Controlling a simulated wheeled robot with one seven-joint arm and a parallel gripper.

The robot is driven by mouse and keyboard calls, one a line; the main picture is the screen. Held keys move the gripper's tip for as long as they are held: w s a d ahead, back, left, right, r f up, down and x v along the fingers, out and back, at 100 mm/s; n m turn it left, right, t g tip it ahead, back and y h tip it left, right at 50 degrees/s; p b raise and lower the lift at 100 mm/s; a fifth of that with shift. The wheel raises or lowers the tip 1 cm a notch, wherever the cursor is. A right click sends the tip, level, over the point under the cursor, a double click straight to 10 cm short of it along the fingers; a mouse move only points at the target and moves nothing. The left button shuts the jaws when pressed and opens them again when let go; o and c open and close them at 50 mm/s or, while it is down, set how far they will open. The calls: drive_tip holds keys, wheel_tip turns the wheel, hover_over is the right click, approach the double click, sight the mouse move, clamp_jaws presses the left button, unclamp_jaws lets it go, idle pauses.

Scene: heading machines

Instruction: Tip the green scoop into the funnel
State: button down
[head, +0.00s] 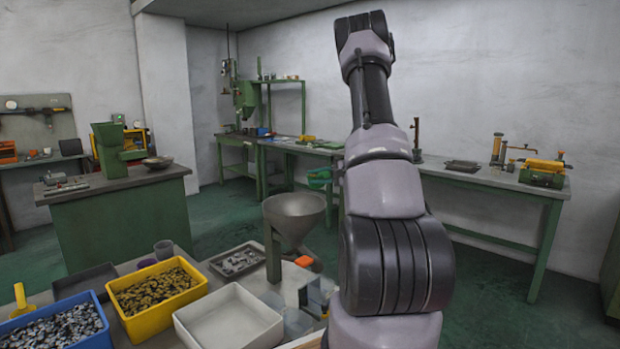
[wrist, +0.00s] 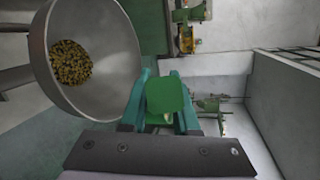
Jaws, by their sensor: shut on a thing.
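The grey metal funnel (head: 293,212) stands on a post above the front table. In the wrist view the funnel (wrist: 115,40) fills the left side, and a heap of small brass-coloured pieces (wrist: 71,63) lies inside it. My gripper (wrist: 160,100) has teal fingers shut on the green scoop (wrist: 166,94), just beside the funnel's rim. In the head view the green scoop (head: 320,178) shows small beyond the funnel's right rim, partly behind my arm. The scoop shows no pieces, but I cannot see all of its inside.
On the front table are a yellow bin (head: 158,320) of brass-coloured pieces, a blue bin (head: 107,338) of grey pieces with a yellow scoop (head: 20,300), and an empty white tray (head: 228,343). A dark tray (head: 238,262) lies near the funnel post. Green benches stand behind.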

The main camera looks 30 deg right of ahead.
sight(311, 185)
drive_tip(key=f+n+g+h, duration=0.1)
drive_tip(key=a+f+n+h, duration=0.1)
drive_tip(key=n+h, duration=0.1)
drive_tip(key=f+n+g+h, duration=0.1)
drive_tip(key=h, duration=0.1)
drive_tip(key=shift+w+a+g, duration=0.2)
drive_tip(key=shift+a+g, duration=0.1)
drive_tip(key=shift+a+f+n+g+h, duration=0.1)
drive_tip(key=shift+f+n+g+h, duration=0.1)
drive_tip(key=shift+f+n+h, duration=0.55)
drive_tip(key=shift+a+f+n+g+h, duration=0.25)
drive_tip(key=shift+n+h, duration=0.2)
drive_tip(key=shift+h, duration=0.65)
drive_tip(key=shift+f+n+g+h, duration=0.15)
drive_tip(key=shift+f+n+h, duration=0.45)
drive_tip(key=shift+h, duration=0.35)
